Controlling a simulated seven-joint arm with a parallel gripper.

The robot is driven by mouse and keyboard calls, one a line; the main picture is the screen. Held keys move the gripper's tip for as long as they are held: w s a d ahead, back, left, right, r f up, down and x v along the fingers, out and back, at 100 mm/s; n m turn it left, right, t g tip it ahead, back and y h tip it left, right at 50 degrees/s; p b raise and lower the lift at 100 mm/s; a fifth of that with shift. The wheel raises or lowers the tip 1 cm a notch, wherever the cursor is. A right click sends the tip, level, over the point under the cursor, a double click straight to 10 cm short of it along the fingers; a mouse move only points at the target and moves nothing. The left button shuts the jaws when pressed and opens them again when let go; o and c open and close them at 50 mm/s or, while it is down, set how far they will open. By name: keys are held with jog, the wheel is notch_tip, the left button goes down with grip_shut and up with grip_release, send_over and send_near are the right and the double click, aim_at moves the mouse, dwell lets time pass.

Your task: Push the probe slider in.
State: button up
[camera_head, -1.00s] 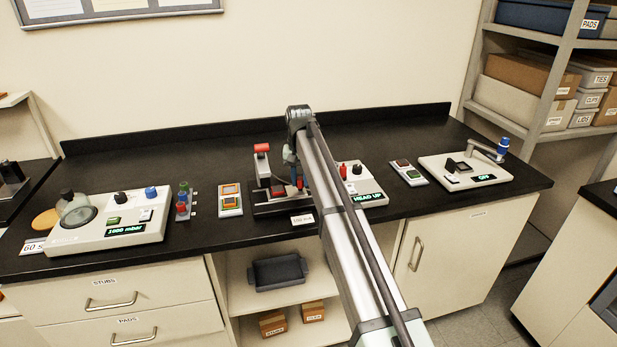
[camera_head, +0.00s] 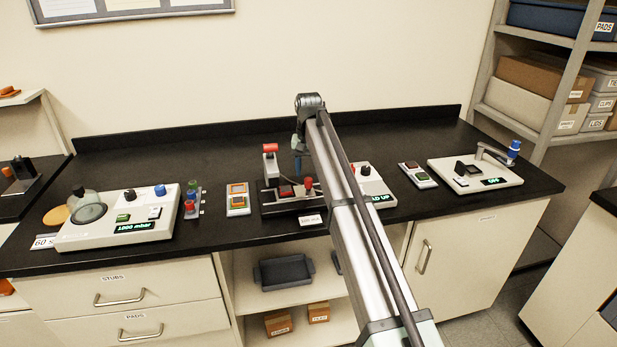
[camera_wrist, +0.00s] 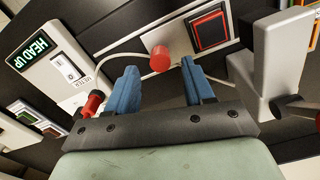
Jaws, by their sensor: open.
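The profiler (camera_head: 268,208) is a dark low unit with a grey, red-topped post (camera_head: 270,165) on its left. A red knob (camera_head: 308,183) stands at its right; I take it for the probe slider's knob, but the frames do not label it. My gripper (camera_head: 298,170) is over the rear of the unit, partly hidden by my arm. In the wrist view, its blue fingers (camera_wrist: 160,72) are apart and empty. A red knob (camera_wrist: 160,58) shows beyond the fingertips, between their lines; contact is not visible. The slider's travel cannot be made out.
A pump box (camera_head: 120,215) is farther left. The rear bench top is clear.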

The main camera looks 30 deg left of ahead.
aim_at(309, 179)
notch_tip(309, 179, up, 10)
jog(key=shift+r, duration=0.15)
dwell(0.5)
jog(key=s+d+f+n+y, duration=0.15)
jog(key=s+d, duration=0.25)
jog(key=d, duration=0.4)
jog(key=w+a+f+n, duration=0.1)
jog(key=a+f, duration=0.1)
jog(key=f, duration=0.2)
jog(key=w+a+f+n+t+y, duration=0.1)
jog(key=a+f+n, duration=0.1)
jog(key=a+f, duration=0.1)
jog(key=w+a+f+n+t+y, duration=0.1)
jog(key=a+f, duration=0.1)
jog(key=f, duration=0.3)
jog(key=shift+w+a+n+y, duration=0.25)
jog(key=shift+w, duration=0.15)
grip_shut()
dwell(0.5)
